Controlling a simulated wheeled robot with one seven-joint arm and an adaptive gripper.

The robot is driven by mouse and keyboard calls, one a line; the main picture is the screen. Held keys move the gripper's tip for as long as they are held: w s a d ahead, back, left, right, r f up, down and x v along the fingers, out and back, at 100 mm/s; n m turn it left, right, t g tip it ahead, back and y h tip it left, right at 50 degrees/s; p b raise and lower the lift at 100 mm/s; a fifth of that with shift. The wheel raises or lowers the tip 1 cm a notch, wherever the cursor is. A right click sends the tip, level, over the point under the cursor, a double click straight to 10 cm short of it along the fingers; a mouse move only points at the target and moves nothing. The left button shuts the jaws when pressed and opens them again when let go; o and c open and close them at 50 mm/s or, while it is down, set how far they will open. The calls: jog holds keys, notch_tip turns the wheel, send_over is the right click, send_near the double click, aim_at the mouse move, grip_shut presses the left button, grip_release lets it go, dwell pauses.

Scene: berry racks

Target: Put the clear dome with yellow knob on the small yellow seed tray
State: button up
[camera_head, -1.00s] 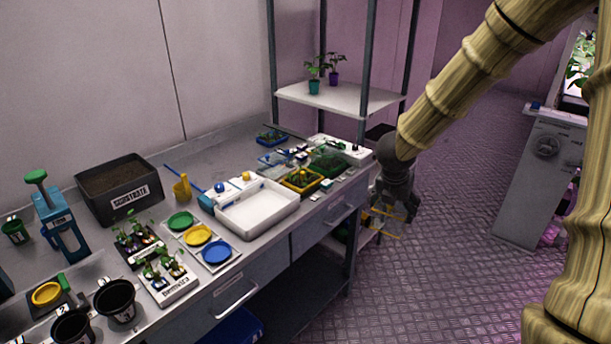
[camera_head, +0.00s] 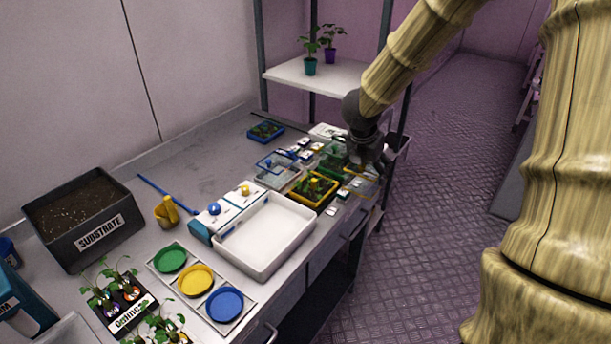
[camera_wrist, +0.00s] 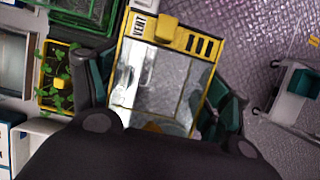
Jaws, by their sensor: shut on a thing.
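My gripper (camera_head: 372,166) is at the right edge of the bench, shut on the clear dome (camera_head: 357,190). In the wrist view the dome (camera_wrist: 160,88) is a see-through box with a yellow rim and a "VENT" label, between my dark fingers. The small yellow seed tray (camera_head: 313,201) holds green seedlings and lies on the bench, left of the gripper. It also shows in the wrist view (camera_wrist: 44,92), left of the dome and apart from it.
A blue tray with a clear cover (camera_head: 276,182) and a green tray (camera_head: 334,163) lie close to the yellow tray. A white basin (camera_head: 302,245) stands in front of it. A rack shelf with potted plants (camera_head: 320,76) rises behind.

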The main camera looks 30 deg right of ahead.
jog(key=shift+w+a+r+p, duration=0.2)
jog(key=shift+w+a, duration=0.05)
jog(key=shift+a, duration=0.2)
jog(key=shift+w+a+r+p, duration=0.15)
jog(key=shift+w+a, duration=0.05)
jog(key=shift+a, duration=0.25)
jog(key=p, duration=0.3)
send_over(313, 180)
notch_tip(313, 180, down, 2)
jog(key=shift+w+d+f, duration=0.1)
jog(key=shift+f, duration=0.1)
jog(key=shift+f+p, duration=0.6)
jog(key=shift+f, duration=0.95)
jog(key=shift+f, duration=0.15)
jog(key=o, duration=1.1)
jog(key=shift+o, duration=0.2)
jog(key=shift+r, duration=0.25)
